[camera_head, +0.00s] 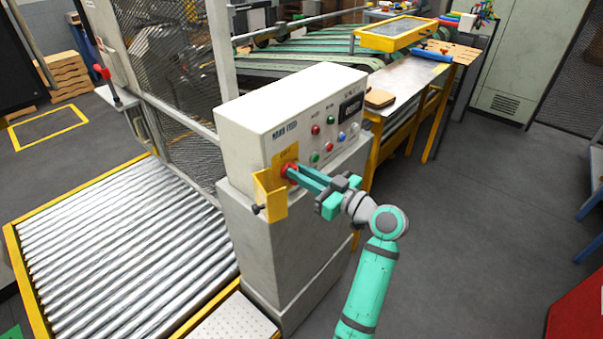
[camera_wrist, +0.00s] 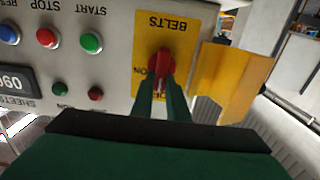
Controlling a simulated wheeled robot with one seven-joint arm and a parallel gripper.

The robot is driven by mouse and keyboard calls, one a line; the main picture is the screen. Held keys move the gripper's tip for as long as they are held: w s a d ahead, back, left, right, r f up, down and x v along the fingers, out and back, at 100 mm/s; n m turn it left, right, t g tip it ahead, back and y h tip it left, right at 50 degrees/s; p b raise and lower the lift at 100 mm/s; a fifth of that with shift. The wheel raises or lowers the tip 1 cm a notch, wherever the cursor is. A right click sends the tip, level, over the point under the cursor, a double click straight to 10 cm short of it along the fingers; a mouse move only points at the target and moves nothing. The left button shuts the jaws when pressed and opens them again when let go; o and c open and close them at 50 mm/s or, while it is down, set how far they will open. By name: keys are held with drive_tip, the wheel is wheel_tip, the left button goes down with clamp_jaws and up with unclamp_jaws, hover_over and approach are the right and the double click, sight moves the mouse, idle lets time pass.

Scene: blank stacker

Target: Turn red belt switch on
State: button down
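The red belt switch (camera_head: 289,170) is on a yellow plate (camera_wrist: 180,35) marked BELTS, on the front of the white control box (camera_head: 300,105). In the wrist view, which shows the panel upside down, the red switch (camera_wrist: 160,64) stands between my two green fingertips. ON shows left of the switch; the other label is partly hidden by a finger. My gripper (camera_head: 297,172) comes from the right, its fingers close together and shut on the switch, as far as I can see. The fingers hide part of the knob, and I cannot tell its exact setting.
A yellow guard flap (camera_head: 270,196) sticks out beside the switch; it shows close right of my fingers in the wrist view (camera_wrist: 232,82). Several red, green and blue buttons and a counter display (camera_head: 350,107) share the panel. A roller conveyor (camera_head: 115,240) lies left.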

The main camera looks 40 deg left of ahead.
drive_tip(key=shift+m, duration=0.3)
drive_tip(key=shift+w+f+m, duration=0.25)
drive_tip(key=shift+w+m, duration=0.05)
drive_tip(key=shift+m, duration=2.55)
drive_tip(key=shift+w+f+m, duration=0.25)
drive_tip(key=shift+m, duration=2.65)
drive_tip(key=shift+w+f+m, duration=0.25)
drive_tip(key=shift+w+m, duration=0.05)
drive_tip(key=shift+m, duration=2.55)
drive_tip(key=c, duration=1.7)
unclamp_jaws()
drive_tip(key=shift+f, duration=0.1)
drive_tip(key=shift+d, duration=0.15)
